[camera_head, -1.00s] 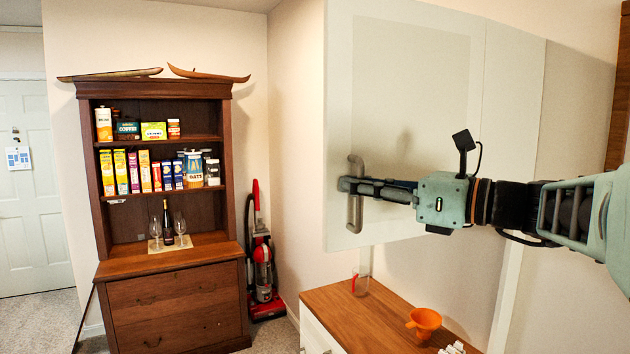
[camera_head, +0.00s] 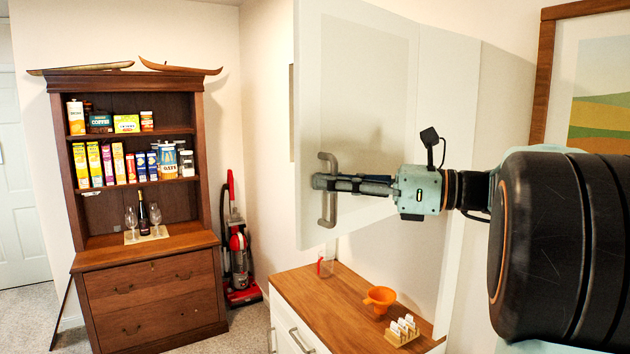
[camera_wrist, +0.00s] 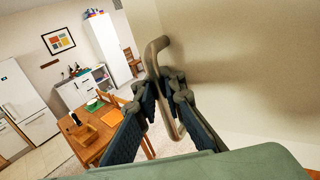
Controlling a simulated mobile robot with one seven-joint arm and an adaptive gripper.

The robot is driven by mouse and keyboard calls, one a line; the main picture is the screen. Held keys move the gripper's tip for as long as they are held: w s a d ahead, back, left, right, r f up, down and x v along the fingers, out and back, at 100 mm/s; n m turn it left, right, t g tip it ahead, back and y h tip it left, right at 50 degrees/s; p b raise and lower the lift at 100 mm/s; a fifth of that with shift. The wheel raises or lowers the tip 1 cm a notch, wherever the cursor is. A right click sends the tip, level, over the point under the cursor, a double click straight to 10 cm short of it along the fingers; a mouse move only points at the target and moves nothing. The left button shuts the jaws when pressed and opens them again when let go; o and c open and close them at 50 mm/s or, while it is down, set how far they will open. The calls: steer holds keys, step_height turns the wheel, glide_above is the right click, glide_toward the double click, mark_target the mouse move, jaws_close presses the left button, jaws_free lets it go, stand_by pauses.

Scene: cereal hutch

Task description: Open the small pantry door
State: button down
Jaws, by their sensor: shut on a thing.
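The small pantry door (camera_head: 364,70) is a pale panel above the counter, right of centre in the head view; it also fills the upper right of the wrist view (camera_wrist: 240,45). Its metal bar handle (camera_head: 328,215) is upright near the left edge, and it shows between the fingers in the wrist view (camera_wrist: 158,48). My gripper (camera_head: 322,182) reaches in from the right and is shut on the handle, with a finger on each side of the bar in the wrist view (camera_wrist: 168,82). The inside of the pantry is hidden.
Below the door is a wooden counter (camera_head: 310,291) with an orange funnel (camera_head: 380,299), a clear cup (camera_head: 325,265) and a small rack (camera_head: 403,331). A brown hutch (camera_head: 150,255) and red vacuum (camera_head: 240,255) stand left. A framed picture (camera_head: 597,115) hangs at right.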

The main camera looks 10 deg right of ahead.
steer(key=shift+d+r, duration=0.1)
steer(key=shift+d, duration=0.1)
steer(key=c, duration=2.3)
jaws_free()
steer(key=shift+d, duration=0.2)
steer(key=v, duration=1.2)
